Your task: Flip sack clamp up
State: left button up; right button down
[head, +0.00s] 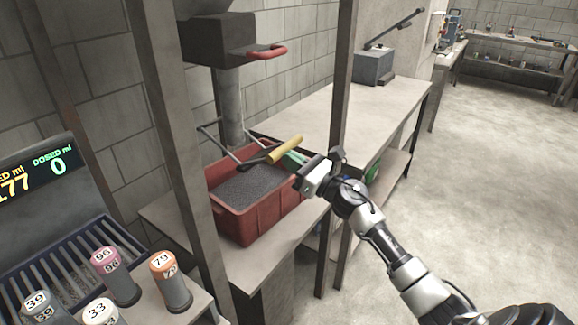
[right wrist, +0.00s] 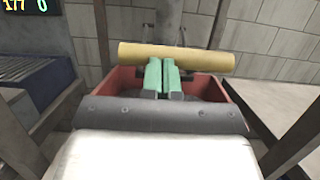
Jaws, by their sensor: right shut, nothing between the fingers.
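A lever with a yellow cylindrical grip (head: 286,149) and dark metal arms, which looks like the sack clamp, sits low over a red bin (head: 262,217) of dark granules. Its grip lies across the right wrist view (right wrist: 190,56). My right gripper (head: 292,158) has green fingers, pressed together and empty. The fingertips (right wrist: 162,66) are right at the yellow grip, overlapping its lower edge in the wrist view; I cannot tell whether they touch it. My left gripper is not in view.
A dark box with a red handle (head: 266,54) hangs on a post above the bin. Brown uprights (head: 342,100) flank the bin. Numbered cylinders (head: 117,278) and a lit display (head: 40,170) stand at left. A workbench (head: 385,95) extends behind; open floor lies right.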

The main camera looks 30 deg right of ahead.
notch_tip(320, 180, up, 15)
jog(key=w+a+g+p, duration=0.1)
jog(key=w+g+p, duration=0.1)
jog(key=p, duration=1.4)
jog(key=shift+w+a+r, duration=0.2)
jog(key=shift+w, duration=0.25)
